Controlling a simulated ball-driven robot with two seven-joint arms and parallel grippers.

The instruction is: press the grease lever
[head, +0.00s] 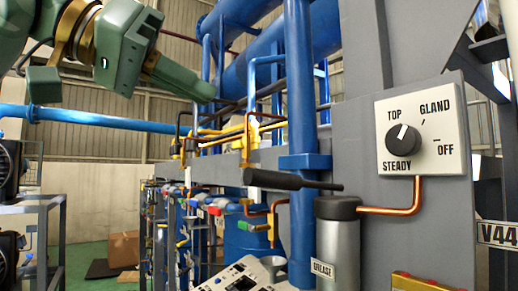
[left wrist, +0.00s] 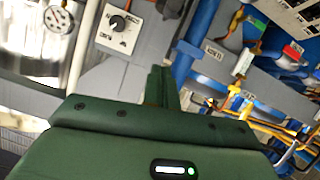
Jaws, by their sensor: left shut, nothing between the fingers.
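The grease lever (head: 275,180) is a black handle with a thin rod. It reaches out to the left, roughly level, above a grey metal cylinder (head: 337,240) labelled GREASE. My left gripper (head: 206,92) is shut and empty. It is up and to the left of the lever in the head view, apart from it. In the left wrist view its closed green fingers (left wrist: 163,85) point toward the equipment. I cannot make out the lever in that view. My right gripper is not in view.
A dial panel (head: 421,130) marked TOP, GLAND, OFF and STEADY is right of the lever, with a copper pipe (head: 390,210) below it. A vertical blue pipe (head: 301,100) stands behind the lever. Valves with coloured handles (head: 215,208) crowd the left.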

